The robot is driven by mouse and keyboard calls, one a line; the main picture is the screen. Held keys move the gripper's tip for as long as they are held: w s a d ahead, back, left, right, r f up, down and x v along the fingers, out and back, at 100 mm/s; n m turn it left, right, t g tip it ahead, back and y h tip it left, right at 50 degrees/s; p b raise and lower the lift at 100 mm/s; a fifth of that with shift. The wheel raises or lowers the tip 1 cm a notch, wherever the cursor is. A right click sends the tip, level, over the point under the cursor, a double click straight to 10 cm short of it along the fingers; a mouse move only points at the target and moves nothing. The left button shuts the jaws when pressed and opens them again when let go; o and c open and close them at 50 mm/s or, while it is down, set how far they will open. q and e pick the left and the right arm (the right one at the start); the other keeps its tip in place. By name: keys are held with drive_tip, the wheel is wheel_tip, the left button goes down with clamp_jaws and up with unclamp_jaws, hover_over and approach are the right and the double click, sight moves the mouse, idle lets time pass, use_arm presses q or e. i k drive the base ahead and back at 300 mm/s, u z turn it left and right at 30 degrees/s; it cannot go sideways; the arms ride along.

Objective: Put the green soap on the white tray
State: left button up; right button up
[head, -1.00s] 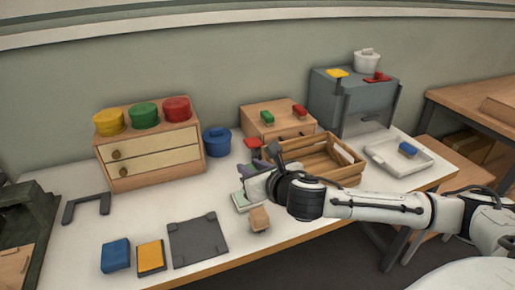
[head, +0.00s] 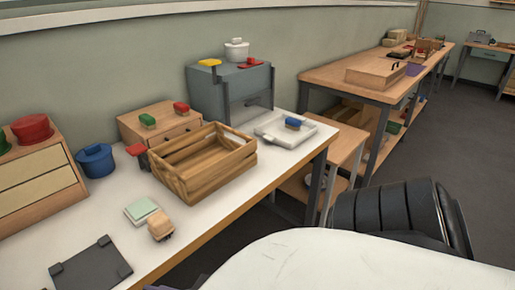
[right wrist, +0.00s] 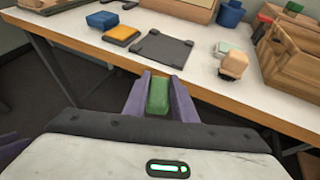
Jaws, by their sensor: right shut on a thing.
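The green soap (right wrist: 158,96) is between the purple fingers of my right gripper (right wrist: 160,90), which is shut on it, in the right wrist view. The gripper holds it in front of the table's front edge, clear of the tabletop. The white tray (head: 274,129) lies at the right end of the table in the head view, with a blue block (head: 293,124) on it. The tray does not show in the right wrist view.
A wooden crate (head: 205,166) stands left of the tray. A pale green and white pad (head: 141,211), a tan block (head: 160,226) and a dark plate (head: 92,270) lie nearer the front. A grey cabinet (head: 230,95) is behind the tray.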

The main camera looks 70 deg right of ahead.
sight(286, 130)
drive_tip(key=u, duration=1.95)
drive_tip(key=k, duration=2.05)
drive_tip(key=z, duration=2.05)
drive_tip(key=i, duration=0.5)
drive_tip(key=z, duration=0.1)
